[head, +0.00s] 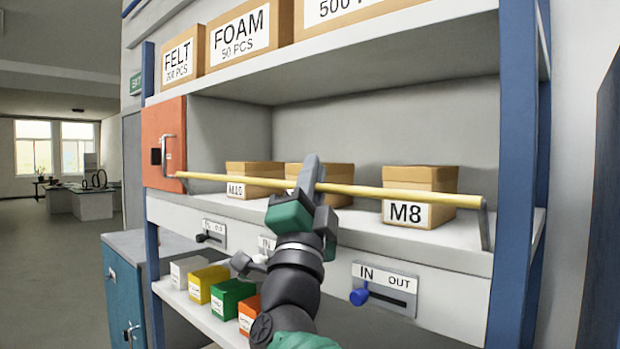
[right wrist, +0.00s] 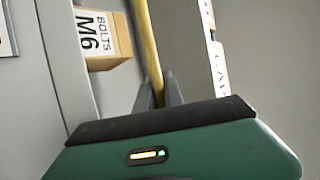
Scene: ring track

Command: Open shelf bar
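The shelf bar (head: 400,193) is a yellow rod across the front of the middle shelf (head: 460,235). It runs from an orange panel (head: 164,145) at the left to a grey bracket (head: 486,224) at the right. My right gripper (head: 309,178) is at the bar near its middle. In the right wrist view the bar (right wrist: 147,45) passes between the fingers (right wrist: 160,93), which look close against it on both sides. The fingers hide a short piece of the bar in the head view. My left gripper is not in view.
Cardboard boxes, one marked M8 (head: 418,197), stand behind the bar. An M6 bolts box (right wrist: 103,40) shows in the wrist view. Below are IN/OUT sliders, one with a blue knob (head: 359,297), and small coloured boxes (head: 207,284). A blue post (head: 512,180) bounds the right.

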